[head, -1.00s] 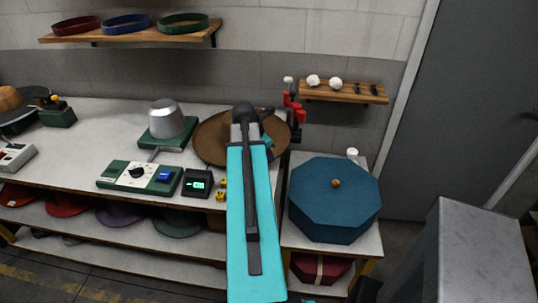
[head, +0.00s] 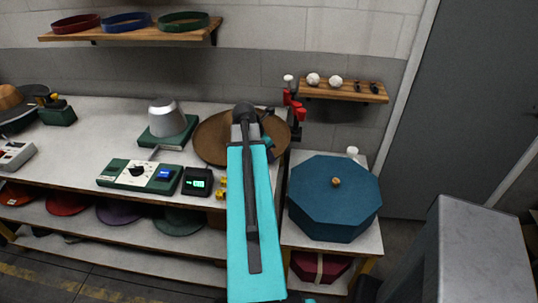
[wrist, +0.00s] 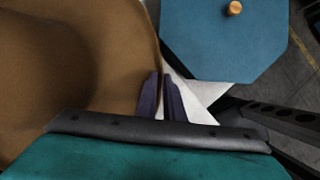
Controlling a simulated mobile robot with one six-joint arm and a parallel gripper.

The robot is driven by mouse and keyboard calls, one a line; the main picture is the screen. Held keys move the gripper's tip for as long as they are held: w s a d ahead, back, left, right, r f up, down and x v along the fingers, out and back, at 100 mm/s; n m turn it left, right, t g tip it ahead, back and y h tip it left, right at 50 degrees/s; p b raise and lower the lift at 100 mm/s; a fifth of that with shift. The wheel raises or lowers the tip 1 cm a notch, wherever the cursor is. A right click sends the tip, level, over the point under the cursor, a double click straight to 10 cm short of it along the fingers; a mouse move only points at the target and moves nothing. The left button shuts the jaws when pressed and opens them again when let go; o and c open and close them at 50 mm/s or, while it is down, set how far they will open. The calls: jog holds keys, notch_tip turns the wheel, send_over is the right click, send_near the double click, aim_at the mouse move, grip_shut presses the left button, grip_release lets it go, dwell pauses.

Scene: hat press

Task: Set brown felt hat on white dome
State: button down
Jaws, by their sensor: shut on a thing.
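The brown felt hat (head: 212,140) shows in the head view behind the end of my arm, above the bench, with its middle hidden. In the wrist view the hat (wrist: 110,50) fills the upper left. My gripper (wrist: 162,88) is shut on the right edge of its brim. In the head view the fingers are hidden by the arm. The pale grey-white dome (head: 165,117) stands upright and bare on a green base (head: 180,137), just left of the hat. The hat is beside the dome, not over it.
A green control box (head: 138,175) and a small display (head: 197,182) stand in front of the dome. A blue octagonal box (head: 335,205) sits on the right side table. A wall shelf (head: 130,37) with hat bands hangs above. Another brown hat (head: 10,98) is at far left.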

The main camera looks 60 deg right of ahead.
jog(key=shift+f, duration=0.35)
dwell(0.3)
jog(key=c, duration=1.8)
grip_release()
jog(key=shift+r, duration=0.1)
jog(key=b+v, duration=0.2)
jog(key=v, duration=1.1)
jog(key=shift+r+b, duration=0.3)
jog(key=shift+r, duration=0.05)
jog(key=shift+a+r, duration=0.1)
